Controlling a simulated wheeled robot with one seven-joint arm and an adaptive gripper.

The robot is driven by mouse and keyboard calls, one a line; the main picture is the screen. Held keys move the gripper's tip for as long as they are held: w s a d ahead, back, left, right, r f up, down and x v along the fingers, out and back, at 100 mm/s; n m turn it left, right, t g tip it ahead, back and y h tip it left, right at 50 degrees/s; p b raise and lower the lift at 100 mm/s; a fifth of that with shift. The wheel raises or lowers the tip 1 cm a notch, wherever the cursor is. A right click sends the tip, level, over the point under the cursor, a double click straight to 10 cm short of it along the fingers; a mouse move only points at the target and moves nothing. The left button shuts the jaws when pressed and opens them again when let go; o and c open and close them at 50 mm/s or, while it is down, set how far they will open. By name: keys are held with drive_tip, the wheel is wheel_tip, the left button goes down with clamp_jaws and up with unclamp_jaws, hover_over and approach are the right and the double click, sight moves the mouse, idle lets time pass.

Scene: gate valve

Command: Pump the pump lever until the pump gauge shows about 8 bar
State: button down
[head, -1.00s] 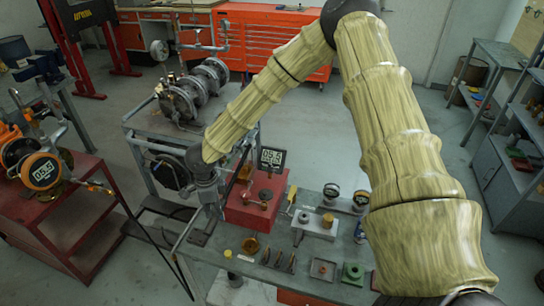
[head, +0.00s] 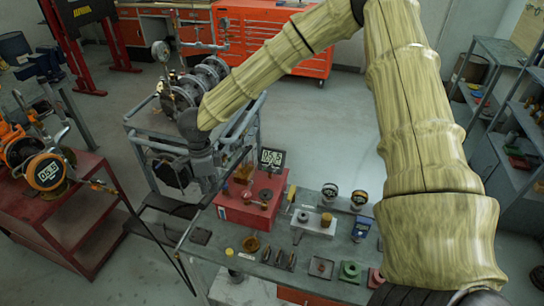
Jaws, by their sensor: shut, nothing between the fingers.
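The red pump box (head: 245,213) stands on the grey bench. My gripper (head: 207,187) is shut and points down just left of the red box, over the bench's left end. Nothing shows between its fingers, and whether it touches the lever cannot be told.
The bench (head: 250,268) carries small gauges, blocks and fittings to the right of the box. A pipe-and-valve rig (head: 185,92) stands close behind my gripper. A red cabinet (head: 85,225) is at the left. The floor at right centre is clear.

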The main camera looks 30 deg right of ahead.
drive_tip(key=shift+r, duration=0.35)
drive_tip(key=shift+f, duration=0.15)
wheel_tip(320, 180, down, 10)
drive_tip(key=b, duration=0.3)
drive_tip(key=shift+r, duration=0.2)
idle(1.1)
drive_tip(key=shift+r+p, duration=1.5)
drive_tip(key=shift+r, duration=3.4)
drive_tip(key=shift+f, duration=0.1)
